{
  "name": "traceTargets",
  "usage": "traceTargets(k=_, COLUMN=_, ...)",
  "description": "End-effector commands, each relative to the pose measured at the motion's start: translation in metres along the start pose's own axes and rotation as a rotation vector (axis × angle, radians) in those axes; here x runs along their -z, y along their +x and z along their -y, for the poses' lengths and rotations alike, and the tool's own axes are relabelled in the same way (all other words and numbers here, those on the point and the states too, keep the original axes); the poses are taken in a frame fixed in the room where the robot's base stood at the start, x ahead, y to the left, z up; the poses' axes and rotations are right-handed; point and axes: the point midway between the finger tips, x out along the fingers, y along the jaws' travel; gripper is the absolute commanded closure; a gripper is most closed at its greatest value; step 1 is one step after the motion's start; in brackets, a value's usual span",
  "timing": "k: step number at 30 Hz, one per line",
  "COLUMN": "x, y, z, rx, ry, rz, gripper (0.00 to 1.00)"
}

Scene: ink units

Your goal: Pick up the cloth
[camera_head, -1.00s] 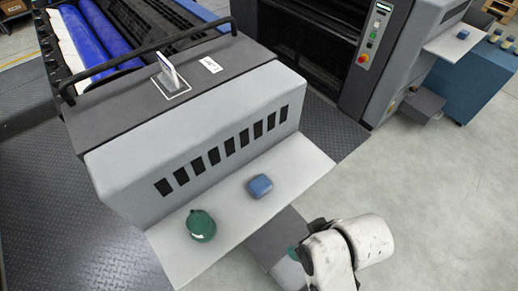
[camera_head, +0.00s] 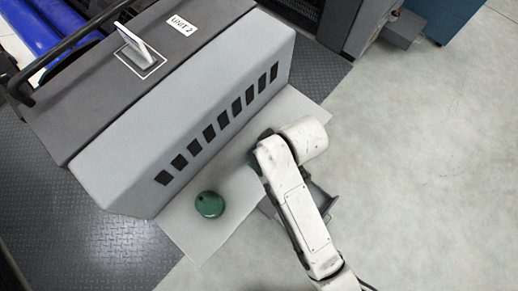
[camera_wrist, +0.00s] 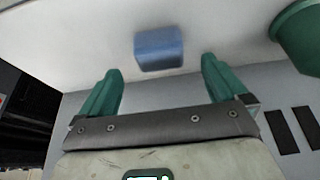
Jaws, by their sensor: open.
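The cloth (camera_wrist: 158,48), a small blue folded block, lies on the light grey shelf (camera_head: 190,236) of the press unit. In the wrist view it shows ahead of my gripper (camera_wrist: 160,72), between the lines of the two green fingers. The fingers are apart with nothing between them, and the cloth looks clear of them. In the head view my white arm hides the cloth and nearly all of the gripper.
A dark green rounded container (camera_head: 209,205) stands on the same shelf, left of my arm; it also shows in the wrist view (camera_wrist: 300,38). The grey slotted housing (camera_head: 205,115) of the unit, labelled UNIT 2, rises behind the shelf. Open floor (camera_head: 430,190) lies to the right.

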Motion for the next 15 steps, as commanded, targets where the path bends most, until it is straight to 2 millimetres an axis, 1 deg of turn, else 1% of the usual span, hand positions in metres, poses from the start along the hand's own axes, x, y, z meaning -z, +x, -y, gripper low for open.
traceTargets(k=5, x=0.002, y=0.011, z=0.0, rx=0.0, ry=0.0, rz=0.001, gripper=0.01)
traceTargets(k=12, x=0.004, y=0.043, z=0.0, rx=0.001, ry=0.0, rz=0.002, gripper=0.01)
traceTargets(k=15, x=0.004, y=0.051, z=-0.001, rx=0.0, ry=0.0, rz=0.001, gripper=0.01)
